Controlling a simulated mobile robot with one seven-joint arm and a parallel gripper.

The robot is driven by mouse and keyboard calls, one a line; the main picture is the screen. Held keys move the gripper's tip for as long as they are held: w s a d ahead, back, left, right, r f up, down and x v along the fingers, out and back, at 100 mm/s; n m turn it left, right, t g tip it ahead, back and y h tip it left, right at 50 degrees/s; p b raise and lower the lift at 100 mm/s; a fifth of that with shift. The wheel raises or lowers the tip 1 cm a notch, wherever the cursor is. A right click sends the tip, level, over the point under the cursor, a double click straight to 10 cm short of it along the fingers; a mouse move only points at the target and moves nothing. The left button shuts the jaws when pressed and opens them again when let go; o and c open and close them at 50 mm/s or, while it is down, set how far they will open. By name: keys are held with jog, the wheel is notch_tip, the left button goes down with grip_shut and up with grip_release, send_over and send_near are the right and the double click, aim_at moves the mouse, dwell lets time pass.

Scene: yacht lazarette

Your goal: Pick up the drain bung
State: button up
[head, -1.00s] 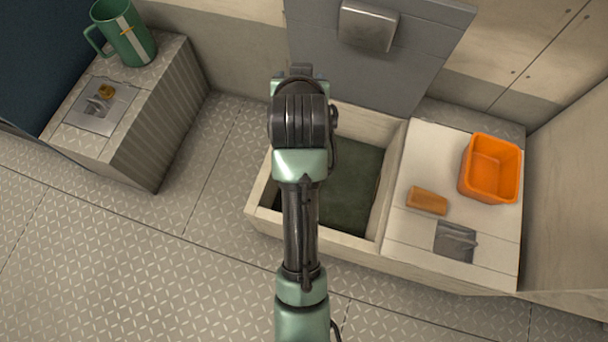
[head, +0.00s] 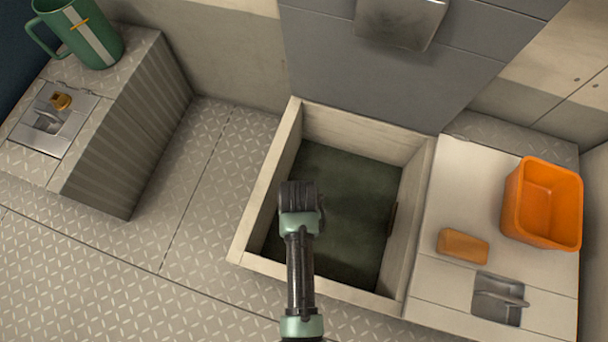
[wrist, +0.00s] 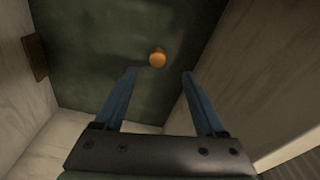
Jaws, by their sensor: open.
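A small round orange-brown knob, which looks like the drain bung (wrist: 157,57), stands on the dark green floor of the open locker in the wrist view. It does not show in the head view, where my arm covers part of the locker. My gripper (wrist: 159,72) is open and empty, with its two blue fingers pointing toward the floor. In the wrist picture the knob appears between and just beyond the fingertips, apart from them. The fingers are hidden in the head view.
Pale walls of the open locker (head: 413,235) surround my gripper closely. An orange bin (head: 515,205) and an orange-brown block (head: 463,246) stand on the lid at right.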

jog(key=f+b, duration=0.2)
jog(key=f, duration=0.2)
jog(key=shift+w+f, duration=0.1)
jog(key=shift+w, duration=0.1)
jog(key=f+b, duration=0.1)
jog(key=b, duration=0.1)
jog(key=f+b, duration=0.2)
jog(key=w+f+b, duration=0.1)
jog(key=f+b, duration=0.1)
jog(key=shift+d, duration=0.3)
grip_shut()
